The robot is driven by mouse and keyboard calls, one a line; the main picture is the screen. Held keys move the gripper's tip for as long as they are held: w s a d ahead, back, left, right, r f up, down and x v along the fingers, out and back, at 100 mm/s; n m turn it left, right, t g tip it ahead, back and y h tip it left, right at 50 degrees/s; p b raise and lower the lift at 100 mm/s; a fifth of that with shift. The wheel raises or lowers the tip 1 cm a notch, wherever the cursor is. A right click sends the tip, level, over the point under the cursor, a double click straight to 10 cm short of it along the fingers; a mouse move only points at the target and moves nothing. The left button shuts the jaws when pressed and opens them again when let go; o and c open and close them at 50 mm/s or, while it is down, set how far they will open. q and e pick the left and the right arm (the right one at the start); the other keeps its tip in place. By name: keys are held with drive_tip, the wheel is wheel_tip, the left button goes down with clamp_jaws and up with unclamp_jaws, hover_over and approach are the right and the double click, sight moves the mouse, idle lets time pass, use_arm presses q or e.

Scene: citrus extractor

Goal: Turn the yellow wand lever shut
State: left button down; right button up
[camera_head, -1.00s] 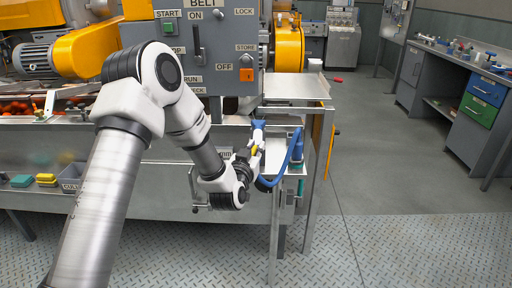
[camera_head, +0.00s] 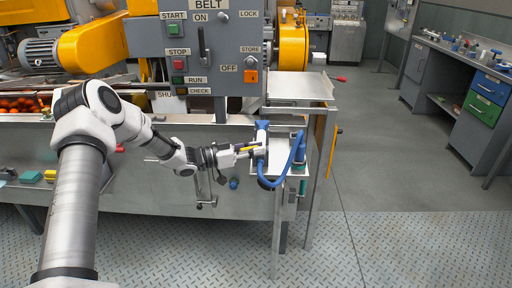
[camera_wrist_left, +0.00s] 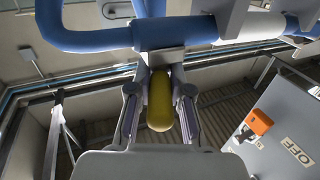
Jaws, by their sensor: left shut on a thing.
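The yellow wand lever (camera_head: 249,148) lies roughly level beside the blue and white wand (camera_head: 261,140) in the head view. My left gripper (camera_head: 250,152) reaches it from the left and is shut on the lever. In the left wrist view the yellow lever (camera_wrist_left: 160,98) sits between the two fingers of my left gripper (camera_wrist_left: 160,105), with its rounded end toward the palm. The blue hose (camera_wrist_left: 85,38) crosses above it there. The fingertips partly hide the lever's pivot. My right gripper does not show.
The grey control panel (camera_head: 190,55) with switches and buttons stands above the arm. A steel shelf (camera_head: 298,86) is right of it. The blue hose (camera_head: 297,155) loops close to the gripper. The floor (camera_head: 400,180) to the right is clear.

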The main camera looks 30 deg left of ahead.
use_arm(q)
drive_tip(key=m+g+h, duration=0.2)
drive_tip(key=shift+w+a+f+m+g+h, duration=0.1)
drive_tip(key=shift+w+m+g+h, duration=0.05)
drive_tip(key=shift+m+g+h, duration=0.2)
drive_tip(key=shift+w+m+g+h, duration=0.1)
drive_tip(key=shift+m+g+h, duration=0.8)
drive_tip(key=shift+g, duration=0.35)
drive_tip(key=c, duration=1.1)
unclamp_jaws()
drive_tip(key=shift+o, duration=0.2)
drive_tip(key=v, duration=1.2)
